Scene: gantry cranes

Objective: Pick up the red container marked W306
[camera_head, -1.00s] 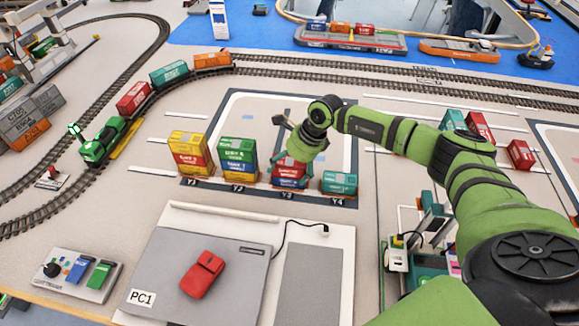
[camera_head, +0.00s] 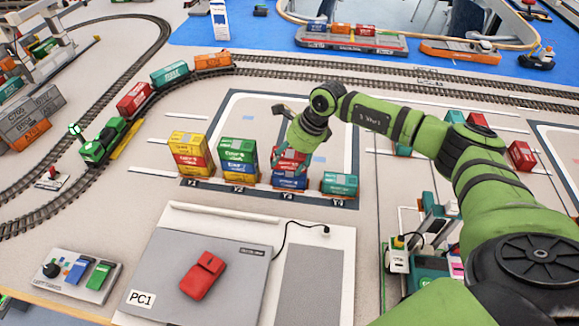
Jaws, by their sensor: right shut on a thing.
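A red container (camera_head: 292,155) is at the top of the Y3 stack, partly hidden by my gripper; its marking is too small to read. Below it is a blue container (camera_head: 289,180). My right gripper (camera_head: 275,157) reaches down from the right and is shut on the red container. I cannot tell whether there is a gap between the red container and the blue one. My left gripper is not in view.
A yellow and red stack (camera_head: 188,155) and a green and blue stack (camera_head: 238,160) stand to the left. A low teal container (camera_head: 339,184) stands close on the right. A train (camera_head: 101,141) is on the track, and a grey panel (camera_head: 195,265) lies in front.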

